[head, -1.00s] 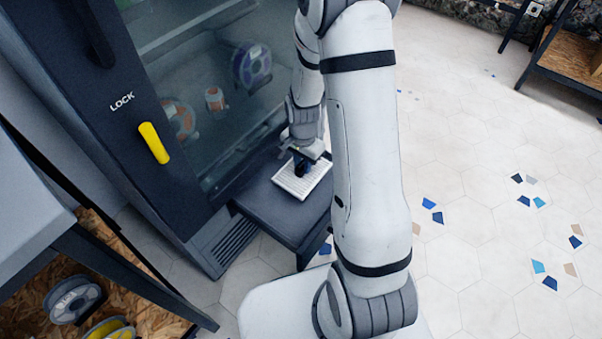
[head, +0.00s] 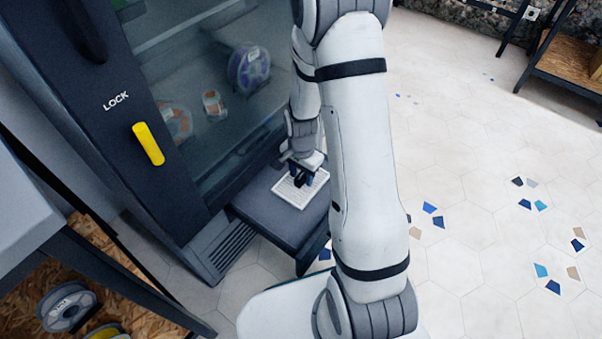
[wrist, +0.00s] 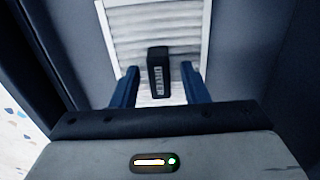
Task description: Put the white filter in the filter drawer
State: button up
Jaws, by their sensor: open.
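The white filter (head: 288,192) is a flat, ridged square panel. It lies on the dark drawer-like unit (head: 256,205) that juts out low from the cabinet. In the wrist view the filter (wrist: 185,22) shows its pale slats and a black upright handle (wrist: 158,72) with light lettering. My gripper (head: 303,178) is low over the filter. In the wrist view its two blue fingers (wrist: 160,86) stand apart on either side of the handle, with a visible gap on each side. The filter's near edge is hidden by my gripper.
The dark cabinet with a glass door and yellow lock handle (head: 148,144) rises behind the drawer. Spools (head: 248,70) show behind the glass. A shelf with more spools (head: 68,306) is at lower left. The tiled floor (head: 470,180) at right is open.

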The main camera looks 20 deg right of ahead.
notch_tip(320, 180, up, 12)
jog(key=r+p, duration=0.1)
jog(key=p, duration=0.5)
notch_tip(320, 180, up, 8)
jog(key=r+n, duration=0.1)
jog(key=n, duration=0.3)
send_over(301, 175)
jog(key=s, duration=0.5)
jog(key=s+a+r+n+t, duration=0.1)
jog(key=s+a+r+n, duration=0.1)
jog(key=s+r+n, duration=0.4)
jog(key=s+r, duration=0.1)
jog(key=s, duration=0.4)
jog(key=shift+n, duration=0.4)
jog(key=shift+w+r, duration=0.1)
jog(key=shift+c, duration=0.2)
